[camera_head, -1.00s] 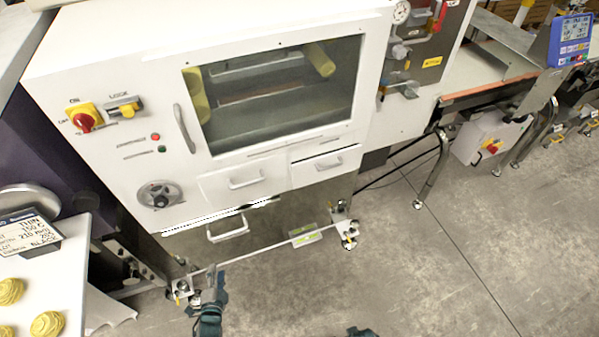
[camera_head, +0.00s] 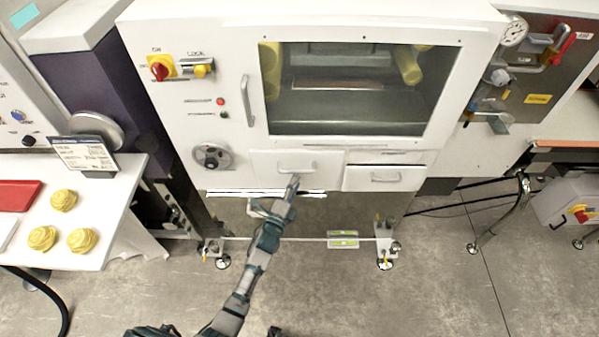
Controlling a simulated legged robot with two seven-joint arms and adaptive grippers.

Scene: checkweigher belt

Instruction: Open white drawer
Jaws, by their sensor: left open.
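The machine's white front has two white drawers side by side below its window. The left white drawer (camera_head: 267,172) has a pale bar handle (camera_head: 296,167) and looks shut. The right white drawer (camera_head: 408,180) has a similar handle (camera_head: 385,178); a dark line runs along its edges, and I cannot tell whether it stands slightly out. My left gripper (camera_head: 275,197) is open and empty, in front of the lower steel panel. One fingertip points up just below the left drawer's handle; contact is not clear. My right gripper is not in view.
A vertical door handle (camera_head: 247,101) flanks the dark window (camera_head: 350,95). A handwheel (camera_head: 212,157) is left of the drawers. A white table (camera_head: 100,195) with yellow rolls stands at left. A pressure gauge (camera_head: 514,31) is at upper right. The floor at lower right is clear.

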